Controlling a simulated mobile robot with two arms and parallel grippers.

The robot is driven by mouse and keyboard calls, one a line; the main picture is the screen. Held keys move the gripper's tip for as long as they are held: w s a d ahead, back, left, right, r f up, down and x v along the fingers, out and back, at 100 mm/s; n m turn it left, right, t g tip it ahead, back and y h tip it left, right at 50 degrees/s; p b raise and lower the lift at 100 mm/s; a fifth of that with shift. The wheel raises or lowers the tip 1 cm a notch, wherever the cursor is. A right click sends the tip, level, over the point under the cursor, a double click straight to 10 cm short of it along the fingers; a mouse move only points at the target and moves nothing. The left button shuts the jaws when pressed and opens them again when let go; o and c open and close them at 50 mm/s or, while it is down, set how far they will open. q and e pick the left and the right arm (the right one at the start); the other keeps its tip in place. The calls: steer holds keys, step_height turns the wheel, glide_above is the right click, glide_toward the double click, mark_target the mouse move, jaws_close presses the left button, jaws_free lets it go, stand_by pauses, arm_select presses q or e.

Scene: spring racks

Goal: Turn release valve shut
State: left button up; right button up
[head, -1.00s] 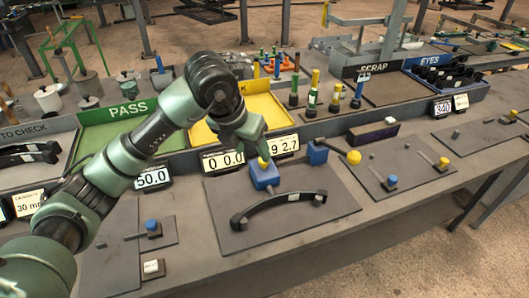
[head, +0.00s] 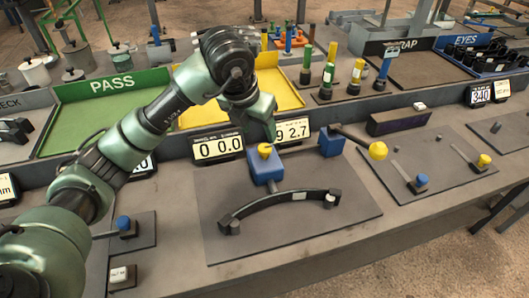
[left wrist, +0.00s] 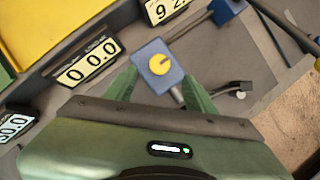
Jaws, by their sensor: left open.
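A blue valve block (head: 266,170) with a yellow knob (head: 265,150) on top stands on a dark plate (head: 225,180). In the left wrist view the knob (left wrist: 160,64) is a round yellow disc with a dark slot, on the blue block (left wrist: 152,78). My left gripper (left wrist: 160,92) is open and empty, its two green fingers apart on either side of the block in that view. In the head view it comes down just behind and above the knob, with its fingertips partly hidden; contact cannot be told. My right gripper is not in view.
A black curved leaf spring (head: 275,206) lies in front of the block. A second blue block (head: 331,143) has a lever with a yellow ball (head: 378,150). Displays, one reading 0 0.0 (head: 218,148), stand behind. Green (head: 110,110) and yellow (head: 285,92) trays lie farther back.

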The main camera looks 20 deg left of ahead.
mark_target(265, 147)
arm_select(q)
steer(key=p+x, duration=0.1)
steer(key=x, duration=0.6)
steer(key=shift+f, duration=0.2)
steer(key=shift+w+f, duration=0.15)
steer(key=shift+f, duration=0.3)
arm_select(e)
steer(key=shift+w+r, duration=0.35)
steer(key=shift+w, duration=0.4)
arm_select(q)
jaws_close()
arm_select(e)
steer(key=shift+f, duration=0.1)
